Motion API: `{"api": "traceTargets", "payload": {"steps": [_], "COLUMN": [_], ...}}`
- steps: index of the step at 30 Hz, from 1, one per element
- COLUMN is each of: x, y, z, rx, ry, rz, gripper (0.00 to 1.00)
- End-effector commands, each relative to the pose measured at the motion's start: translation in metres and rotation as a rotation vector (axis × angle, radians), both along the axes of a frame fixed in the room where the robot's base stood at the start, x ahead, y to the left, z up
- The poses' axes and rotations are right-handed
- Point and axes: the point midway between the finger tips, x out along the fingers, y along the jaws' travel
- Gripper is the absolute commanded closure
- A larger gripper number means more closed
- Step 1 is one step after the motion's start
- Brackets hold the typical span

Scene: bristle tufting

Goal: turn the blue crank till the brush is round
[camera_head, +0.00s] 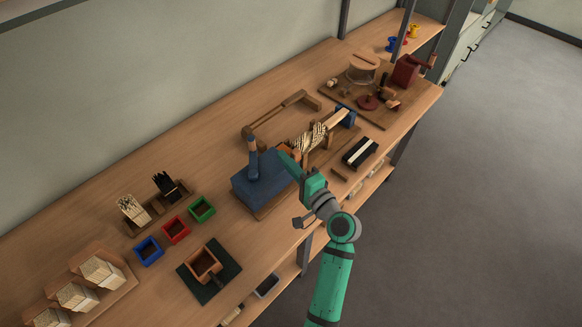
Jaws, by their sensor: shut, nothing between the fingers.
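A blue machine block (264,183) stands on the workbench near the middle of the picture. A blue upright handle (253,152), which looks like the crank, rises at its left side. To the right of the block is the brush (313,137), a pale and dark striped bundle of bristles that looks uneven, in line with a wooden piece and a blue end support (346,115). My green gripper (286,160) is shut and empty. It appears just right of the crank handle, over or near the block's right end; I cannot tell if it touches anything.
A wooden frame (281,118) lies behind the brush. A black-and-white block (359,152) sits in front right. Small blue (149,250), red (176,229) and green (202,208) boxes stand to the left. A round-topped device (364,66) stands far right.

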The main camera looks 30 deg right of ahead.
Motion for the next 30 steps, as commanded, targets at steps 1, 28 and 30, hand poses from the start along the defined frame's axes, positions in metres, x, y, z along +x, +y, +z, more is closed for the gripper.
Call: {"api": "traceTargets", "payload": {"steps": [1, 28, 30], "x": [0.011, 0.059, 0.063], "y": [0.004, 0.042, 0.046], "z": [0.001, 0.0, 0.0], "rx": [-0.001, -0.001, -0.002], "ry": [-0.001, 0.001, 0.0], "rz": [0.005, 0.005, 0.006], "gripper": [1.0, 1.0, 1.0]}}
